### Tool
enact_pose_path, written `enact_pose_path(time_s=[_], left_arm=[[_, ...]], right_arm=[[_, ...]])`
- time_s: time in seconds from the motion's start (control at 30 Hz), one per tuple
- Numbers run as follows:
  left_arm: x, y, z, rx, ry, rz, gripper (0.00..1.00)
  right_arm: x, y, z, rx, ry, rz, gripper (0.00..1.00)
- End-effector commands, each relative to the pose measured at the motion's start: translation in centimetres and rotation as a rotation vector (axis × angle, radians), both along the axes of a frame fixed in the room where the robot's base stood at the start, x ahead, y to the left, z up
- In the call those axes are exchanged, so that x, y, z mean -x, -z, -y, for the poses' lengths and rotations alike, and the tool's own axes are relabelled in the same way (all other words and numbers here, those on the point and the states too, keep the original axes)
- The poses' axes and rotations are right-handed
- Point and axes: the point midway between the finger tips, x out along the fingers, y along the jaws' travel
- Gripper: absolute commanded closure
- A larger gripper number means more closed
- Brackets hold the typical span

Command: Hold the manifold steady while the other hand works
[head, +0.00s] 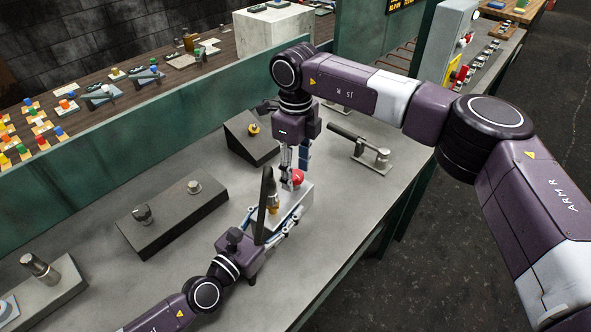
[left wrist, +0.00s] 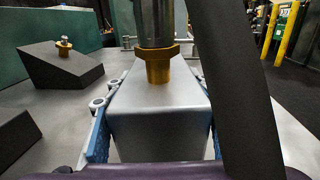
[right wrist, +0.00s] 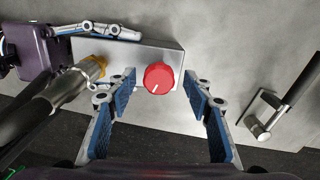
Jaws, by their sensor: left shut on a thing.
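The manifold is a light grey block (head: 301,203) on the bench with a red knob (head: 297,176) on top and a brass fitting (head: 273,204) near one end. A metal cylinder (left wrist: 154,22) rises from the fitting, and a dark bar (left wrist: 236,85) stands beside it. My left gripper (head: 279,219) is shut on the block; its blue-padded fingers lie along both sides in the left wrist view. My right gripper (right wrist: 160,100) is open above the block.
A dark wedge block with a yellow-based part (head: 253,129) stands behind. A long dark block (head: 172,218) with metal fittings lies to the left. The bench front (head: 335,230) is bare. A green partition (head: 150,125) runs along the back.

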Motion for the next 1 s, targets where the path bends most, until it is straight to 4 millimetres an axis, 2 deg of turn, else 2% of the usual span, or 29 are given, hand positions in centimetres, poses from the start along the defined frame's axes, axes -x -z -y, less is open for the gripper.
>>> enact_pose_path(time_s=[0.17,0.27,0.37,0.7,0.83,1.0], left_arm=[[0.0,0.0,0.0,-0.001,-0.001,0.000,0.95],[0.0,0.0,0.0,-0.001,0.000,0.000,0.95],[0.0,0.0,0.0,-0.001,0.000,0.000,0.95],[0.0,0.1,0.0,-0.001,0.000,0.000,0.95],[0.0,0.1,0.0,-0.001,0.000,0.000,0.95],[0.0,0.0,0.0,-0.001,0.000,0.000,0.95]], right_arm=[[0.0,0.0,-0.1,-0.001,-0.001,-0.001,0.54],[0.0,-0.7,-0.1,-0.001,-0.001,0.001,0.54],[0.0,-2.2,-0.1,-0.001,-0.001,0.002,0.54],[-0.1,-9.3,-0.1,-0.001,0.000,0.003,0.54],[0.0,-11.0,0.0,-0.001,-0.001,0.001,0.54],[0.0,-11.9,0.0,-0.001,0.000,-0.001,0.54]])
